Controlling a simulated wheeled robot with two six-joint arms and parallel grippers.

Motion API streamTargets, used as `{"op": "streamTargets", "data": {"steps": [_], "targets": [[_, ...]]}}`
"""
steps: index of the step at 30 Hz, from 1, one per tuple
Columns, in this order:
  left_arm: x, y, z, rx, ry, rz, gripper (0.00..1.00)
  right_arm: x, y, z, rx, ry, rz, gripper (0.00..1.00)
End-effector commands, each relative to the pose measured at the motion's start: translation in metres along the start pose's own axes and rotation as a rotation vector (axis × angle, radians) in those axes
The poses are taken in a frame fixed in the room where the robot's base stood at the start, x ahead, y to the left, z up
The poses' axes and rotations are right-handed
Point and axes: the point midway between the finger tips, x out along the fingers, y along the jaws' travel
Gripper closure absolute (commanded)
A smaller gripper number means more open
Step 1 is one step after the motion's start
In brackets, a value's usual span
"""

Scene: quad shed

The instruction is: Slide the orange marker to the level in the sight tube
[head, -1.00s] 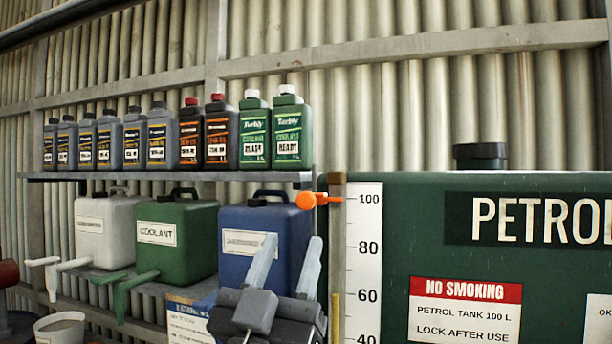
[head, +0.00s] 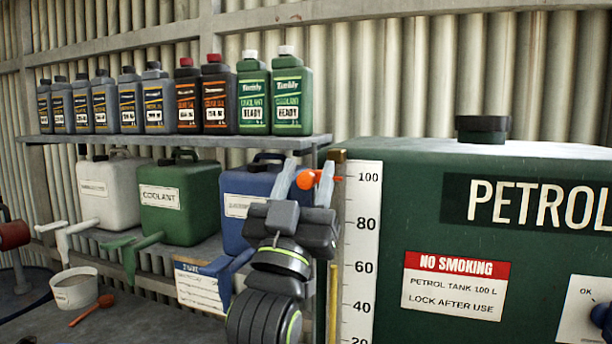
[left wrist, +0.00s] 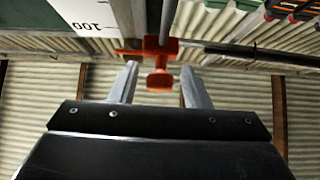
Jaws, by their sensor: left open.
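The orange marker (head: 307,180) sits near the top of the sight tube (head: 336,215), about level with the 100 mark. Yellow liquid (head: 333,300) fills the tube's lower part, its top close to the 60 mark. The white scale (head: 361,240) stands right of the tube. My left gripper (head: 306,177) is open, its fingers on either side of the marker's round knob. In the left wrist view the marker (left wrist: 160,62) lies between and slightly beyond the fingertips (left wrist: 158,76). I cannot tell whether they touch it. My right gripper is out of view.
The green petrol tank (head: 420,330) stands right of the scale. A shelf (head: 180,139) with several bottles ends just left of the tube. Below it are white (head: 110,195), green (head: 180,220) and blue (head: 236,185) containers. A bucket (head: 75,290) stands at lower left.

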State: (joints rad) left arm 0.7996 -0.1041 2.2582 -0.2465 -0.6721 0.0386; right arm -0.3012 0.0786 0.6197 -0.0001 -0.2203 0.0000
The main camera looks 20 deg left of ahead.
Motion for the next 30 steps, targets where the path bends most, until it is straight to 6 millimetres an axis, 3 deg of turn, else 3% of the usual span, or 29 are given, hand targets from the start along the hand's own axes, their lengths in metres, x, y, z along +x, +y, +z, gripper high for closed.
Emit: {"op": "streamTargets", "data": {"steps": [1,11,20,30], "targets": [[0.0,0.0,0.0,0.0,0.0,0.0,0.57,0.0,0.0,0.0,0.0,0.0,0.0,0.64],[0.0,0.0,0.0,0.0,0.0,0.0,1.0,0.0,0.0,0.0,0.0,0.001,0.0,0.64],[-0.006,0.0,0.006,0.0,-0.001,0.0,1.0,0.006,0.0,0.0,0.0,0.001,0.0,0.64],[-0.045,0.0,0.046,-0.001,-0.003,0.001,1.0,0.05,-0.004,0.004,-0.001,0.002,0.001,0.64]]}}
